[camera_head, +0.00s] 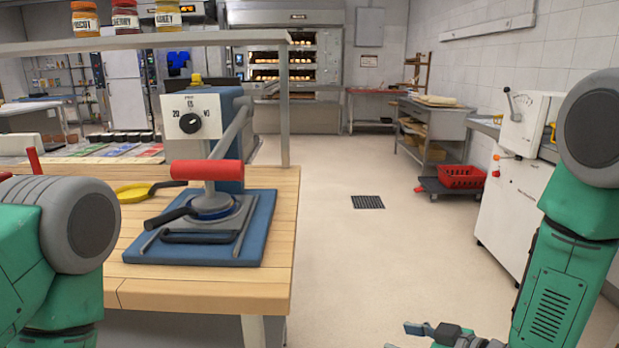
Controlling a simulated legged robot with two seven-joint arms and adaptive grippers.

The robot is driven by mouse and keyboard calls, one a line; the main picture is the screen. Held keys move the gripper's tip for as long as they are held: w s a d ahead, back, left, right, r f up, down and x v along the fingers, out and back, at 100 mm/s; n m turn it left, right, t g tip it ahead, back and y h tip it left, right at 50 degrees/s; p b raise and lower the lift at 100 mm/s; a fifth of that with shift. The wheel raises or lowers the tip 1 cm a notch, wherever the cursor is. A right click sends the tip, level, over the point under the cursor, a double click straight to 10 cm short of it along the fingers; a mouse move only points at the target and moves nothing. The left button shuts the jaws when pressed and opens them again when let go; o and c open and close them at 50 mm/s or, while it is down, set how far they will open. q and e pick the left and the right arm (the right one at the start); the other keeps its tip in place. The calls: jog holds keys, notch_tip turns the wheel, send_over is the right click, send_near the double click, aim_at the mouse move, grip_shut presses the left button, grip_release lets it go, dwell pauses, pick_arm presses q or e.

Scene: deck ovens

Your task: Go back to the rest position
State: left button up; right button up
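My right arm comes in at the right edge, and my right gripper (398,337) is low at the bottom edge, partly cut off. Its fingertips show apart with nothing between them, over the open floor. My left arm (60,235) shows only as green and grey links at the lower left, and its gripper is out of view. A blue-based press (262,228) with a red handle (207,170) stands on the wooden table (190,285). No gripper touches it.
Jars (125,17) stand on the shelf above. A white machine (512,205) stands at the right, near my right arm. A red basket (461,177) sits on a low cart. The middle floor is clear up to the ovens.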

jog(key=s+d+f+m+g+h, duration=0.2)
jog(key=s+d+f+m+h, duration=0.2)
jog(key=s+f, duration=0.55)
pick_arm(q)
jog(key=shift+d, duration=0.1)
pick_arm(e)
jog(key=s+d+f+m+g+h, duration=0.1)
jog(key=s+d+f+g, duration=0.1)
jog(key=s, duration=0.5)
jog(key=s+d+f+m+g+h, duration=0.2)
jog(key=s, duration=0.5)
jog(key=s+d+f+m+g+h, duration=0.1)
jog(key=s+d+f+g, duration=0.1)
jog(key=s, duration=0.5)
jog(key=shift+d+f+g, duration=0.35)
jog(key=shift+f+g, duration=0.05)
jog(key=shift+f, duration=0.2)
pick_arm(q)
jog(key=shift+d+r, duration=0.1)
jog(key=shift+d, duration=0.05)
pick_arm(e)
jog(key=shift+w+d+f, duration=0.1)
jog(key=shift+w+d, duration=0.05)
